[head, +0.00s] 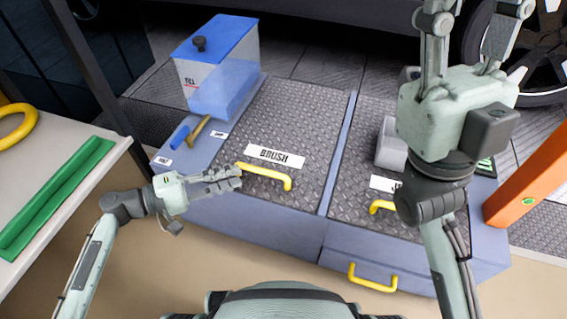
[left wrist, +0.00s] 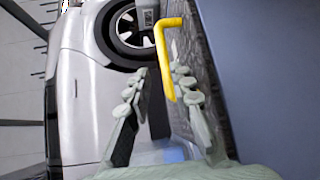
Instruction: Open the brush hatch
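The brush hatch (head: 265,125) is a dark diamond-plate lid lying flat and closed on the blue-grey cabinet, with a white BRUSH label (head: 274,157). Its yellow handle (head: 265,172) is near the front edge. My left gripper (head: 238,178) is open at the handle's left end. In the left wrist view the handle (left wrist: 167,60) lies just ahead of the spread fingertips (left wrist: 158,75), roughly between them; I cannot tell whether they touch it. My right gripper (head: 475,15) is raised over the right side, its fingers apart and empty.
A blue-topped clear tank (head: 217,65) stands behind on the left. A second lid with a yellow handle (head: 382,206) and a grey block (head: 391,145) is on the right. A drawer handle (head: 372,280) is at the front. A table with a green tray (head: 50,200) is left.

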